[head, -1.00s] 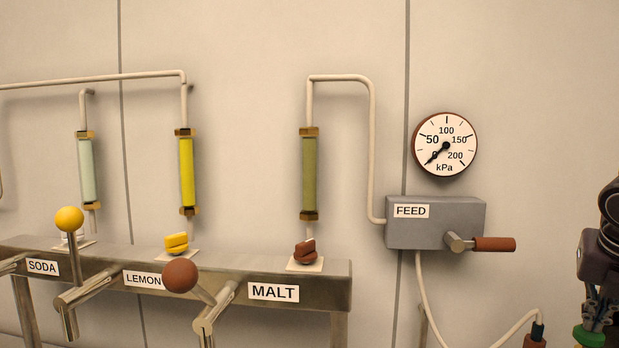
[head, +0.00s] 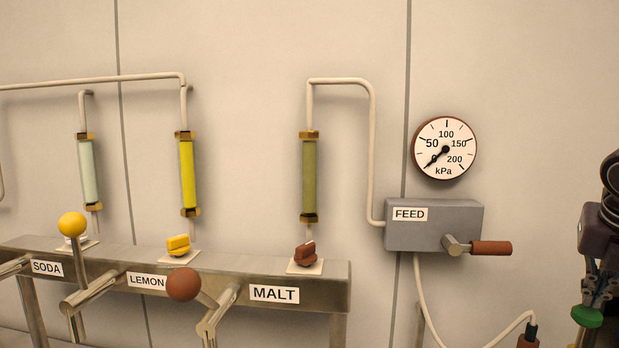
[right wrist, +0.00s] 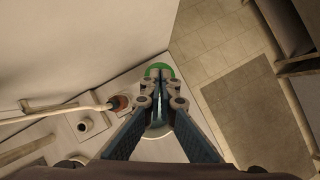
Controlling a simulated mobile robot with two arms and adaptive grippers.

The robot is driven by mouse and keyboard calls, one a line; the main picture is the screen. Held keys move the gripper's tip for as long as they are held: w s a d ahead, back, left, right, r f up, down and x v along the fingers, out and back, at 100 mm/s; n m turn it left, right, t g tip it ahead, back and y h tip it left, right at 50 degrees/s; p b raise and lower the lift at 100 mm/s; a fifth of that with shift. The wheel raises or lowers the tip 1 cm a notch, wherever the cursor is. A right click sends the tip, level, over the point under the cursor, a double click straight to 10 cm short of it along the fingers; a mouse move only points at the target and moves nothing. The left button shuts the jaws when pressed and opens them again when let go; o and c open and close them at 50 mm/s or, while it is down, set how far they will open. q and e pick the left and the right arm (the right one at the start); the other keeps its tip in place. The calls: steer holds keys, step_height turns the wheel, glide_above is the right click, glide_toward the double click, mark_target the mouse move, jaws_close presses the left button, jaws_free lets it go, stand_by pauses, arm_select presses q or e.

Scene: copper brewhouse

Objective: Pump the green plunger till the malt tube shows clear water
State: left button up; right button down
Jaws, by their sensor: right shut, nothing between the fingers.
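The green plunger (head: 587,316) shows its round top at the lower right edge of the head view. It also shows in the right wrist view (right wrist: 158,67), partly hidden behind my fingertips. My right gripper (head: 597,296) is shut and empty, with its fingertips just over or on the green top; I cannot tell whether they touch. The malt tube (head: 310,176) is upright above the MALT label (head: 274,293) and filled with murky olive liquid. My left gripper is not in view.
The grey FEED box (head: 434,226) has a brown-handled lever (head: 490,248) pointing right. The gauge (head: 444,148) above reads about zero. Brown malt tap (head: 305,253), yellow lemon tap (head: 178,245) and ball-topped levers (head: 184,285) line the metal rail (head: 230,262).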

mark_target(590, 312)
steer(key=shift+f+b, duration=0.4)
steer(key=shift+f, duration=0.1)
steer(key=shift+f+b, duration=0.9)
steer(key=shift+f, duration=0.05)
steer(key=shift+f+b, duration=0.3)
arm_select(q)
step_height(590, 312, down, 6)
steer(key=b, duration=0.2)
arm_select(e)
step_height(590, 312, down, 2)
steer(key=shift+f, duration=0.2)
steer(key=shift+r, duration=0.2)
step_height(590, 312, up, 6)
steer(key=p, duration=0.3)
steer(key=shift+f+p, duration=0.2)
steer(key=shift+p, duration=0.2)
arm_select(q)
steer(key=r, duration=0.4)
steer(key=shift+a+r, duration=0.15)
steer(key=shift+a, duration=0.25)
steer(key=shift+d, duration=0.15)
arm_select(e)
steer(key=shift+f, duration=0.1)
